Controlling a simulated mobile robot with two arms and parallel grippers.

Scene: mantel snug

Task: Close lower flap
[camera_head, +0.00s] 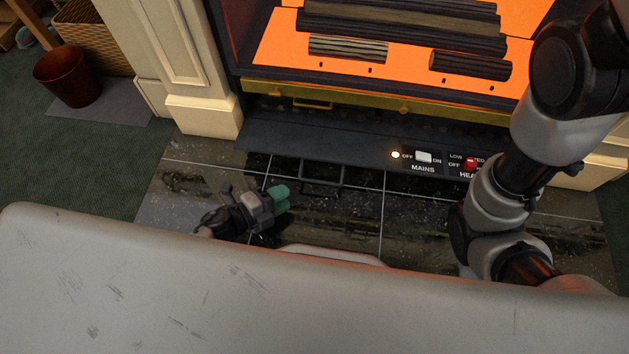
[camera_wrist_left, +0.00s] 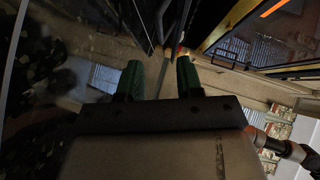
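The lower flap (camera_head: 300,142) is a long dark panel under the brass strip of the fireplace heater, lowered and sloping out over the hearth. A dark rectangular loop (camera_head: 322,178) shows just below its front edge; I cannot tell whether it is a handle. My left gripper (camera_head: 281,194) is low over the hearth, in front of the flap and left of the loop, apparently apart from both. In the left wrist view its green fingers (camera_wrist_left: 160,78) are spread with no object held between them. My right arm comes down at the right; its gripper is hidden.
A mains switch (camera_head: 423,156) and a red heat switch (camera_head: 470,163) sit at the panel's right. The brass strip (camera_head: 350,100) and logs (camera_head: 347,48) are above. A cream pillar (camera_head: 205,110) stands left. Dark hearth tiles (camera_head: 350,215) are clear around the left gripper.

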